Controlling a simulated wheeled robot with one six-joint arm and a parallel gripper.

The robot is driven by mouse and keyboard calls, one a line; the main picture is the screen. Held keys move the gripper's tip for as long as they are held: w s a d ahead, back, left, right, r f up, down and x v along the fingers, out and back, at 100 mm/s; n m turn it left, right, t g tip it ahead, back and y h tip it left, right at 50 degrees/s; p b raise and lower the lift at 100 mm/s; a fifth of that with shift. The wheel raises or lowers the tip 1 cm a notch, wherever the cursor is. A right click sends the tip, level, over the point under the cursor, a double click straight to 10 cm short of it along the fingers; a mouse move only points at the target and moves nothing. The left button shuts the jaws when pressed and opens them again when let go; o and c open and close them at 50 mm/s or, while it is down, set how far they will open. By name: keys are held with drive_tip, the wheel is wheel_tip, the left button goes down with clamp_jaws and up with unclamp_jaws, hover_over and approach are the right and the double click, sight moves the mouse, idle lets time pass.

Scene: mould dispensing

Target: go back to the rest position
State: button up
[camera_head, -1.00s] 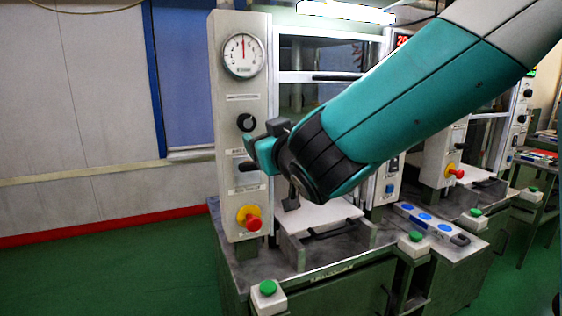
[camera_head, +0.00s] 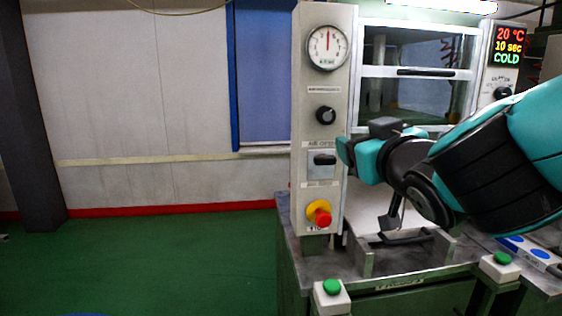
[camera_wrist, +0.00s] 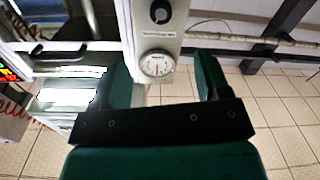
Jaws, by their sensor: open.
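My gripper (camera_head: 348,153) shows in the head view in front of the first press machine, its teal fingers toward the left beside the machine's control column. In the wrist view my gripper (camera_wrist: 163,72) is open, its two teal fingers wide apart with nothing between them. The column's round gauge (camera_wrist: 157,65) shows beyond the gap, upside down. My arm reaches in from the right edge of the head view and hides part of the machine's front.
The grey control column (camera_head: 322,90) carries a gauge, knobs and a red stop button (camera_head: 322,218). A steel bench (camera_head: 300,235) has green buttons (camera_head: 332,287) in front. The display (camera_head: 509,45) reads 20 °C, 10 sec, COLD. Green floor (camera_head: 150,265) at left is free.

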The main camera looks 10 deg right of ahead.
drive_tip(key=s+a+f+g+y+p, duration=0.2)
drive_tip(key=s+f+g, duration=0.6)
drive_tip(key=f+g, duration=0.25)
drive_tip(key=s+a+n+g, duration=0.1)
drive_tip(key=s+n+g, duration=0.1)
drive_tip(key=s, duration=0.5)
drive_tip(key=s+a+n+g+y+p, duration=0.1)
drive_tip(key=s+a+n+g, duration=0.1)
drive_tip(key=s+g, duration=0.3)
drive_tip(key=shift+s+a+f+y, duration=0.3)
drive_tip(key=shift+s+f, duration=0.15)
drive_tip(key=shift+s, duration=0.55)
drive_tip(key=shift+g, duration=0.25)
